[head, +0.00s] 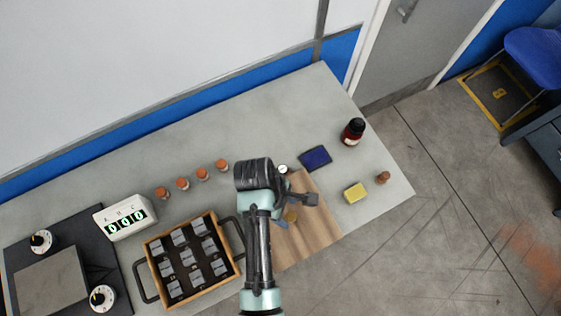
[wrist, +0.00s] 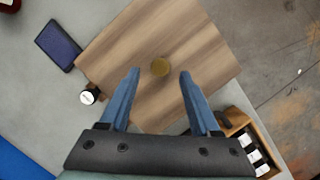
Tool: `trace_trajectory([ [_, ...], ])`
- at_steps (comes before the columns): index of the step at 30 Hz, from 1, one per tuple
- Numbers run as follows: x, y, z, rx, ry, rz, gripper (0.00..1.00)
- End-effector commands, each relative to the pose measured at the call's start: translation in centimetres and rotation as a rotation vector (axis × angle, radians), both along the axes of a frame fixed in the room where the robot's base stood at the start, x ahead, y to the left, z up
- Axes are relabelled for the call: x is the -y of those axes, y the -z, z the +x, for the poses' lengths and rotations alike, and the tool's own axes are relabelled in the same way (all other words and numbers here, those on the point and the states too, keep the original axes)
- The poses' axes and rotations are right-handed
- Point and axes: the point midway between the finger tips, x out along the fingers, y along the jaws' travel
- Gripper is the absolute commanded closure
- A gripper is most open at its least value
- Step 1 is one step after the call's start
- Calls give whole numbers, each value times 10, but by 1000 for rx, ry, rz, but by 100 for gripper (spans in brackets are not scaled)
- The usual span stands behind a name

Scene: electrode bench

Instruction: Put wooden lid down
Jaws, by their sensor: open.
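The wooden lid (head: 317,232) is a square brown board with striped grain. It lies flat at the bench's front edge, right of the crate of grey blocks. In the wrist view the lid (wrist: 205,50) fills the middle, with a round brass-coloured knob (wrist: 160,67) at its centre. My gripper (wrist: 160,73) is open and empty, one blue finger on each side of the knob in the picture. I cannot tell the height of the fingertips above the knob. In the head view my arm hides the lid's left part.
The wooden crate (head: 191,301) with several grey blocks stands left. A round gauge (wrist: 89,96) and a dark blue pad (head: 316,158) are behind the lid.

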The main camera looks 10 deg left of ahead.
Motion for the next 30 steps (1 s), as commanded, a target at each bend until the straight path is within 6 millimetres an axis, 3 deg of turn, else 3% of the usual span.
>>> trace_trajectory([
  [10, -20, -72, 4, 3, -3, 0, 37],
  [16, -25, -92, 6, 7, 0, 1, 37],
  [20, -29, -111, 37, 138, 52, 39, 37],
  [23, -33, -153, 94, 389, 154, 125, 37],
  [25, -34, -202, 140, 617, 248, 221, 37],
  [27, -34, -263, 181, 849, 340, 341, 37],
  [29, -32, -319, 206, 1035, 409, 456, 37],
  [30, -30, -358, 217, 1154, 451, 537, 37],
])
